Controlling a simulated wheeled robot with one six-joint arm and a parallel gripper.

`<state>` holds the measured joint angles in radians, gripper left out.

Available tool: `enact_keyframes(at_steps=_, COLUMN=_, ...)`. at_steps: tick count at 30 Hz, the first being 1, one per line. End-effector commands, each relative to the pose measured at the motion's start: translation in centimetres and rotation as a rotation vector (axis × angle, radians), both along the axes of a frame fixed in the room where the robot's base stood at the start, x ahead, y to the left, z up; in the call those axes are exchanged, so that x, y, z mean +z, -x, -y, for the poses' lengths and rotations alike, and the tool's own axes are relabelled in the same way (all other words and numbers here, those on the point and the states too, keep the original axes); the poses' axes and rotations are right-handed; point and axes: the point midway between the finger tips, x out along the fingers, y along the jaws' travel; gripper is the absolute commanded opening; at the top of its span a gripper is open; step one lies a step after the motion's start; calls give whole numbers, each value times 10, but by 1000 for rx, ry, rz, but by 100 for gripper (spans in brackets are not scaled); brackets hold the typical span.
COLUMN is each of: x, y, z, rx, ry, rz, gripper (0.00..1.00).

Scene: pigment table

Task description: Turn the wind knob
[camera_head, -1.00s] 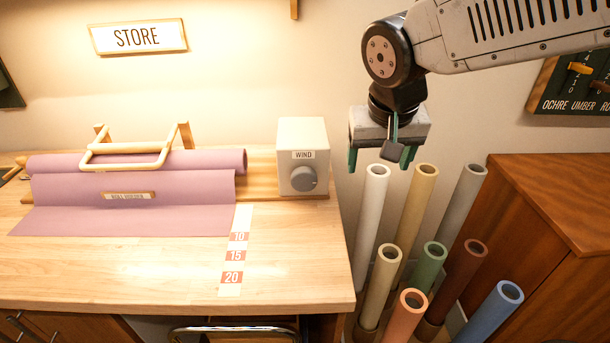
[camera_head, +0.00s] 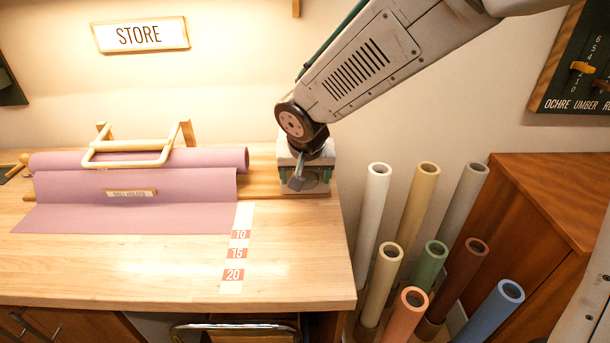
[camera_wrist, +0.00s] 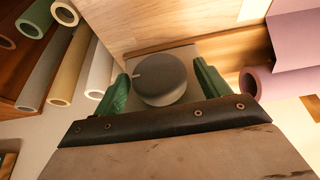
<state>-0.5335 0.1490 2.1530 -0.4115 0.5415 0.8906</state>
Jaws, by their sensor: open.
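The wind knob is a round dark grey dial; in the wrist view the knob (camera_wrist: 160,80) shows whole, with a pale pointer mark at its upper left edge. It sits on the light grey wind box (camera_head: 287,188), which my arm mostly covers in the head view. My gripper (camera_head: 305,178) is in front of the box. In the wrist view the green fingers of my gripper (camera_wrist: 160,88) stand open, one on each side of the knob. Gaps seem to show between fingers and knob; contact cannot be told for certain.
A purple roll (camera_head: 140,180) lies in a wooden holder left of the box. A strip marked 10, 15, 20 (camera_head: 236,262) lies on the wooden table (camera_head: 120,270). Several coloured tubes (camera_head: 375,200) stand to the right, beside a brown cabinet (camera_head: 560,200).

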Motion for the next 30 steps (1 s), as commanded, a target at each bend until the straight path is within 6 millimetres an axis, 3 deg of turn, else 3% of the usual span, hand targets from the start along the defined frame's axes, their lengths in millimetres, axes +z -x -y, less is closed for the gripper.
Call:
enact_keyframes(at_steps=8, x=-3, y=-1, z=0, rx=0, ry=-1, rz=0, gripper=75)
enact_keyframes(at_steps=13, x=-2, y=-1, z=0, rx=0, ry=-1, rz=0, gripper=33)
enact_keyframes(at_steps=14, x=-3, y=-1, z=0, rx=0, ry=-1, rz=0, gripper=32)
enact_keyframes(at_steps=23, x=-2, y=-1, z=-1, rx=2, ry=26, rz=0, gripper=32)
enact_keyframes(at_steps=30, x=-3, y=-1, z=-3, rx=4, ry=147, rz=-4, gripper=32)
